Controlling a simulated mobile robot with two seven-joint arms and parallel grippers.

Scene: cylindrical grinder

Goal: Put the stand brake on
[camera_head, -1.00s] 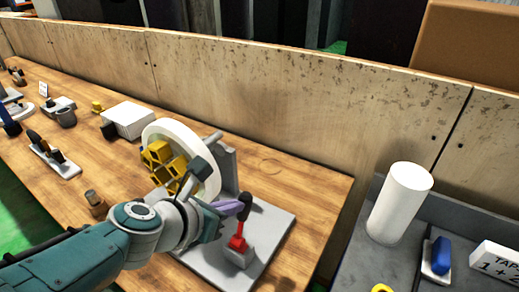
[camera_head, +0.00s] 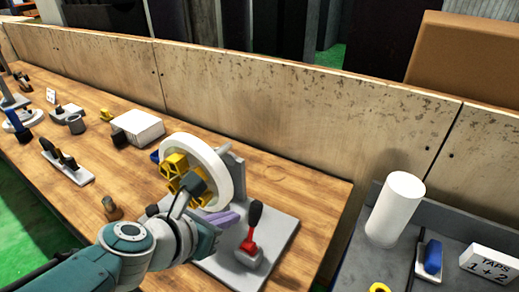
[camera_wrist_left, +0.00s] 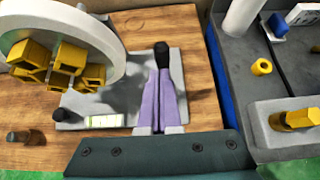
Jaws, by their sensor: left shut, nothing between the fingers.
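The stand brake is a lever with a black handle (camera_head: 255,215) and a red lower part (camera_head: 248,246), standing on a grey base plate (camera_head: 280,228). The lever tilts slightly to the right in the head view. My left gripper (camera_head: 237,215), with purple fingers, is shut and empty just left of the lever. In the left wrist view the closed fingertips (camera_wrist_left: 161,72) point at the black knob (camera_wrist_left: 162,52). The fingers hide the lever's lower part there. A white wheel (camera_head: 218,162) with yellow blocks (camera_head: 174,163) stands on the plate behind my gripper.
A white box (camera_head: 139,126) and several small tools lie on the wooden table to the left. A wooden panel (camera_head: 270,120) runs along the back. At right, a grey tray (camera_head: 350,262) holds a white cylinder (camera_head: 396,210) and a taps block (camera_head: 489,263). The table right of the plate is clear.

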